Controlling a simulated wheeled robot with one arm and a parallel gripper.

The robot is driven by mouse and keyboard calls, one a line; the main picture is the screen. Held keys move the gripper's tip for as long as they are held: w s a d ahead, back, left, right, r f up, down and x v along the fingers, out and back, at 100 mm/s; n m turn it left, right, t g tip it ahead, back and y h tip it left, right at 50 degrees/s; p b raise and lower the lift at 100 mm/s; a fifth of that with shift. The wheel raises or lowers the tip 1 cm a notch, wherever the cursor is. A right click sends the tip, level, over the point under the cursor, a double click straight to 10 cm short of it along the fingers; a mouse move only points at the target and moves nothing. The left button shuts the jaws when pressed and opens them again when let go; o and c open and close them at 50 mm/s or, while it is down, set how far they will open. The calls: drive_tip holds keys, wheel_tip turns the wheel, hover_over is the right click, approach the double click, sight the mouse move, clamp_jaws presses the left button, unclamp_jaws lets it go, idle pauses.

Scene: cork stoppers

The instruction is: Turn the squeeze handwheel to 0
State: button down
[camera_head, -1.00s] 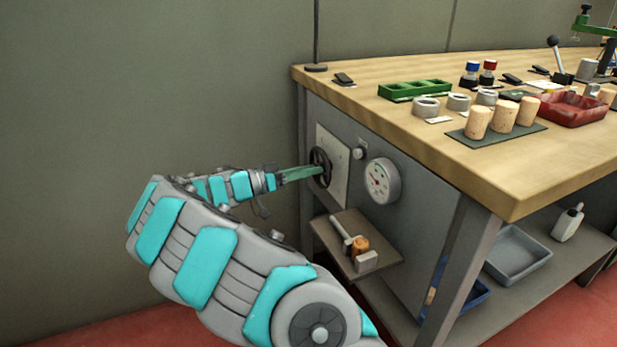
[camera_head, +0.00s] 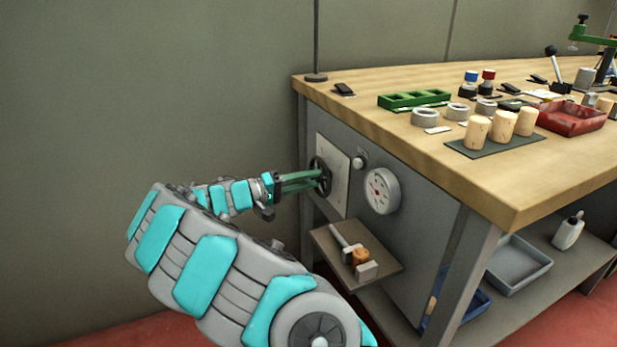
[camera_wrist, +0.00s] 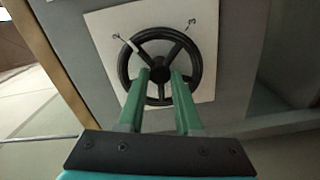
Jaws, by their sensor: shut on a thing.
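The black handwheel (camera_wrist: 162,62) has three spokes and sits on a pale plate (camera_wrist: 98,52) with small dark curled marks near the wheel's top. In the wrist view one spoke points upper left, with a light streak by it, one upper right and one down. In the head view the handwheel (camera_head: 326,165) is on the bench's grey side panel. My gripper (camera_wrist: 162,76) has its green fingers on either side of the downward spoke, just below the hub, shut on the wheel. The fingers hide part of the lower rim.
A round gauge (camera_head: 382,191) and a small knob (camera_head: 359,162) are right of the plate. A small shelf (camera_head: 385,272) with tools juts out below. The wooden bench top (camera_head: 400,130) overhangs above and holds corks and trays.

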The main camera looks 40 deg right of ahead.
drive_tip(key=n+p, duration=0.5)
drive_tip(key=n, duration=2.4)
drive_tip(key=shift+f, duration=0.1)
drive_tip(key=n, duration=0.5)
drive_tip(key=shift+n, duration=2.5)
drive_tip(key=c, duration=0.9)
unclamp_jaws()
